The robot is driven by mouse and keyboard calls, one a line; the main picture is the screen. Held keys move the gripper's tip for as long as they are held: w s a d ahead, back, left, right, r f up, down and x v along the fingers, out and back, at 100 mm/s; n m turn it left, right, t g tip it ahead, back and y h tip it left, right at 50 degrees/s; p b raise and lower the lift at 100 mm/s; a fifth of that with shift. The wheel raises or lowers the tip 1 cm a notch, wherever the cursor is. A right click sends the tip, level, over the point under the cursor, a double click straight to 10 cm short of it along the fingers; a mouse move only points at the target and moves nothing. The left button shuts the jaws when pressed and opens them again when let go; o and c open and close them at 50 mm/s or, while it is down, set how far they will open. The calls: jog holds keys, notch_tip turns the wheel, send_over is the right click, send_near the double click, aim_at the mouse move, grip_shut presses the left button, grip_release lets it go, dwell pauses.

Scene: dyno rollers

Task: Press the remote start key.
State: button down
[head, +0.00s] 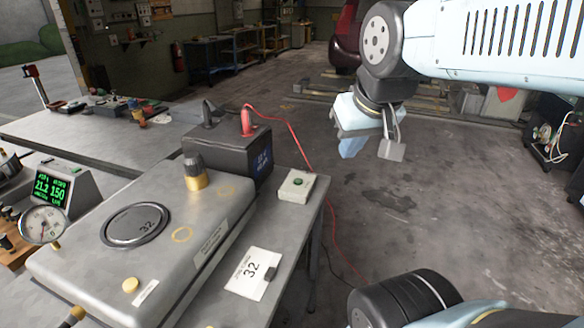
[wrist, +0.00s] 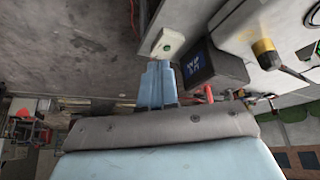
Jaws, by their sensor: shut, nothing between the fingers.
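The remote start key is a small pale box with a green button (head: 297,183) on the right edge of the metal bench. In the wrist view the same box (wrist: 168,43) lies just beyond my fingertips, its green button uncovered. My gripper (head: 352,150) hangs right of the box and higher in the head view, over the open floor side, apart from it. Its light blue fingers (wrist: 158,66) are together with nothing between them.
A dark battery-like box (head: 228,150) with a red clamp and cable stands left of the key. Floor to the right is open.

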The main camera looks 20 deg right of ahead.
jog(key=w, duration=0.1)
jog(key=m+g, duration=0.6)
jog(key=m, duration=0.1)
send_over(299, 181)
notch_tip(299, 181, down, 10)
jog(key=shift+f, duration=0.15)
notch_tip(299, 181, down, 14)
jog(key=shift+r, duration=0.1)
